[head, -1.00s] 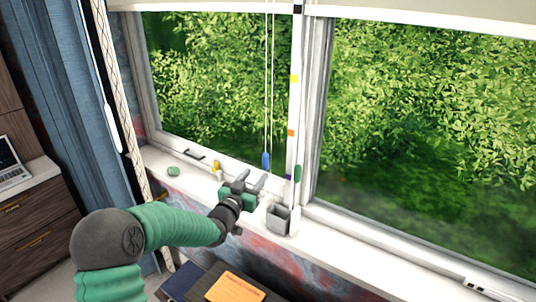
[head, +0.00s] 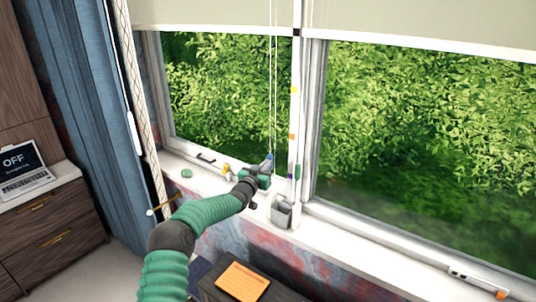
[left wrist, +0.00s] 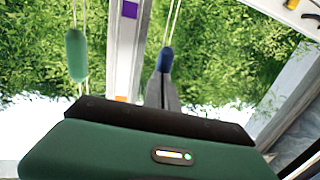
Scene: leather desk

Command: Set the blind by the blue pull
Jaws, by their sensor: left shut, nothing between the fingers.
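The blue pull (head: 270,156) hangs on thin cords in front of the left window pane. It also shows in the left wrist view (left wrist: 165,60), right at the tips of my fingers. My left gripper (head: 266,166) is shut at the pull's lower end, with nothing held between the fingers; they partly hide the pull in the head view. The pale left blind (head: 215,15) is drawn up high, its hem near the black mark on the white post (head: 294,115). That post carries yellow, orange and purple marks. My right gripper is not in view.
A green pull (head: 298,172) hangs just right of the post. Small yellow (head: 227,169) and green (head: 187,173) items lie on the sill to the left.

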